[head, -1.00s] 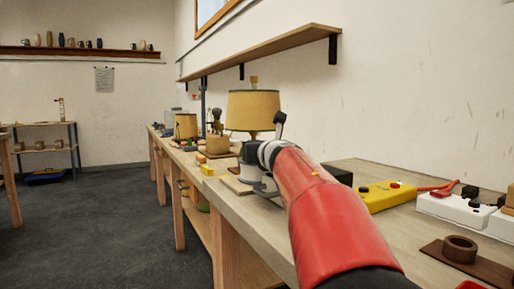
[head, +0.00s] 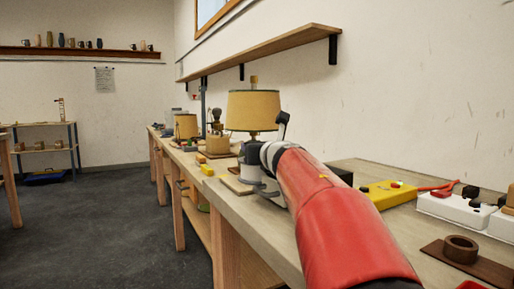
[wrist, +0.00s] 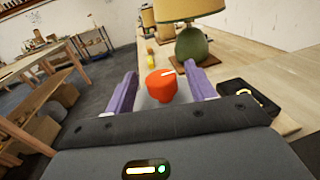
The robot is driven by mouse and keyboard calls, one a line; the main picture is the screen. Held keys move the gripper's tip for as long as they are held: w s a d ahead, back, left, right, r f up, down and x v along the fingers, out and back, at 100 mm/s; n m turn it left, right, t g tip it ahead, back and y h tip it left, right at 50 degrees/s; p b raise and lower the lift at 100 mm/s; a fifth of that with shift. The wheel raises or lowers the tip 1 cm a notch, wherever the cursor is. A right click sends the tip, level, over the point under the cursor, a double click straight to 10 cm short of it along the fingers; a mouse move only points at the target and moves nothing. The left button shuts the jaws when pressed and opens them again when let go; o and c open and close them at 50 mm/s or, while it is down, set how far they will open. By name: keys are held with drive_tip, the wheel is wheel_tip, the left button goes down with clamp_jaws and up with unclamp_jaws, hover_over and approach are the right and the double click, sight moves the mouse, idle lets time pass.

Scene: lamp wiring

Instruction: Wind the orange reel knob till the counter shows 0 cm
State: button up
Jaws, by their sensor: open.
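The orange reel knob (wrist: 161,85) shows in the wrist view, with a white mark on its top. My gripper (wrist: 164,82) has its two purple fingers open, one on each side of the knob. I cannot tell whether either finger touches it. No counter reading can be made out in either view. In the head view my arm hides the knob and most of the gripper.
A lamp with a yellow shade (head: 253,111) and a green base (wrist: 191,46) stands just beyond the knob. A yellow box (head: 385,194), a white power strip (head: 455,208) and a brown roll (head: 460,249) lie on the bench at right. A black tray (wrist: 248,97) is right of the gripper.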

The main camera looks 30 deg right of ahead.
drive_tip(key=s+a, duration=0.1)
drive_tip(key=s, duration=0.5)
drive_tip(key=shift+s, duration=0.1)
idle(0.3)
